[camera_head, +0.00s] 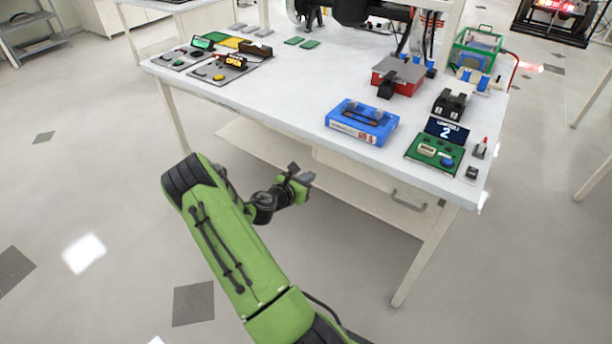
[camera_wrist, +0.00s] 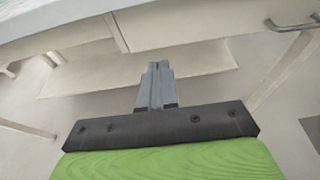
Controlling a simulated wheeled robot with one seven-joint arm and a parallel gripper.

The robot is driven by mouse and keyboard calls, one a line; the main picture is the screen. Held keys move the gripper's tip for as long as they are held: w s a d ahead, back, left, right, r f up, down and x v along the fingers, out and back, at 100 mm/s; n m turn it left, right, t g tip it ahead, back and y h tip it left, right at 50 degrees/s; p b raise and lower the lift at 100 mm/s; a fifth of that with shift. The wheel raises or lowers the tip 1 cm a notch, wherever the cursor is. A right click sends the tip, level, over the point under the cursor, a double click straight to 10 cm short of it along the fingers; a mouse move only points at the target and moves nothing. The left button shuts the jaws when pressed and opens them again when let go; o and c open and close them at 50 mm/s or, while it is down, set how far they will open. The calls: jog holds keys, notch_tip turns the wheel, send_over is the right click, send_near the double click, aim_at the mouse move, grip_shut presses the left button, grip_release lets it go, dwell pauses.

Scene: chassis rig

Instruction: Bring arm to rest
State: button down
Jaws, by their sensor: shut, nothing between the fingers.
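My green arm (camera_head: 232,240) reaches up from the bottom of the head view and bends at a dark elbow. My gripper (camera_head: 306,178) is in front of the white table, lower than its top and apart from it. In the wrist view the two grey fingers of my gripper (camera_wrist: 156,66) lie together, with nothing between them. The wrist view faces the table's underside and a drawer front.
The white table (camera_head: 290,85) carries a blue box (camera_head: 362,122), a red block with a grey top (camera_head: 398,76), a green board (camera_head: 436,152) and small panels at the left. A drawer handle (camera_head: 408,200) sticks out below the tabletop. The floor at left is clear.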

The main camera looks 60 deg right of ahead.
jog(key=shift+a+f, duration=0.1)
jog(key=shift+a, duration=0.05)
jog(key=w+a+r+m+t+y+p, duration=0.25)
jog(key=a+r+m+y, duration=0.35)
jog(key=a+r, duration=0.65)
jog(key=w+a+r+m+t+y+p, duration=0.2)
jog(key=a+r+m+y+p, duration=0.15)
jog(key=a+r+m, duration=0.65)
jog(key=s+a+r+y+p, duration=0.1)
jog(key=s+a+r, duration=0.2)
jog(key=a, duration=0.4)
jog(key=s+a+r+t+y+p, duration=0.1)
jog(key=s+a+r+y+p, duration=0.1)
jog(key=s+a+r, duration=0.2)
jog(key=s+a+r+m+t+y+p, duration=0.1)
jog(key=s+a+r, duration=0.3)
jog(key=a, duration=0.6)
jog(key=shift+s+a+y+p, duration=0.25)
jog(key=shift+s+y+p, duration=0.25)
jog(key=shift+s, duration=0.6)
